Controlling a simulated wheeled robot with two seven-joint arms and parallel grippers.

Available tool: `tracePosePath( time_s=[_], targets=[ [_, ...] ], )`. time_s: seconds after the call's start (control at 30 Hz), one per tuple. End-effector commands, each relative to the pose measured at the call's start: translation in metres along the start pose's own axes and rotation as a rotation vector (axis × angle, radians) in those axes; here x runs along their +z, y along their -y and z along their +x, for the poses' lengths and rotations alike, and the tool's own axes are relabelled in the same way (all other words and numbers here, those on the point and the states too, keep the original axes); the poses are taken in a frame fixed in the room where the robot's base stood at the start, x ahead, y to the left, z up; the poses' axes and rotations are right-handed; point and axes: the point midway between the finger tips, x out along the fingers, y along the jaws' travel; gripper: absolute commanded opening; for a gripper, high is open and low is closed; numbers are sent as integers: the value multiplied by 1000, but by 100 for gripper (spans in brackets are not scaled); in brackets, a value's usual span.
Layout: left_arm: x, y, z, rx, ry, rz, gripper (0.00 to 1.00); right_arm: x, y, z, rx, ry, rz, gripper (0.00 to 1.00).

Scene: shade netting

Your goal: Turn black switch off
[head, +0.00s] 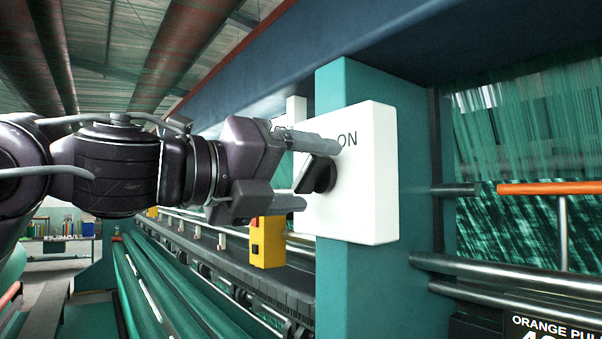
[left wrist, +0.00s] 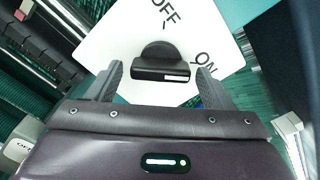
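The black switch (head: 317,175) is a rotary knob on a white box fixed to a teal post. In the left wrist view the black switch (left wrist: 160,62) shows a white mark at the end of its handle that lies toward the "ON" label, with "OFF" at the top. My left gripper (head: 318,174) is open, one finger above and one below the knob in the head view. In the left wrist view its fingertips (left wrist: 160,72) lie on either side of the knob handle, with gaps; I see no clear contact. My right gripper is in neither view.
The white switch box (head: 372,200) stands out from the teal post (head: 345,290). A yellow box with buttons (head: 267,242) hangs behind and below my gripper. Metal rails and an orange bar (head: 550,188) run at the right, in front of green netting.

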Motion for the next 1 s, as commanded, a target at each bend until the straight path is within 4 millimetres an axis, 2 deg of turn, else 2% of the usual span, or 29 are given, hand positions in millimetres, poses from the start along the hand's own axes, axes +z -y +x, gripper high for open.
tracePosePath(
  time_s=[0.03, 0.3, 0.67, 1.0],
  targets=[
    [0, 0, 0, 0, 0, 0, 67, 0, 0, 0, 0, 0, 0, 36],
    [0, 0, 0, 0, 0, 0, 32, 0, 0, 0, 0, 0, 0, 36],
    [0, 0, 0, 0, 0, -58, 32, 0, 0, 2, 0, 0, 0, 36],
    [0, 2, 0, -2, 1, -308, 32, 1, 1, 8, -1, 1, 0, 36]
  ],
)
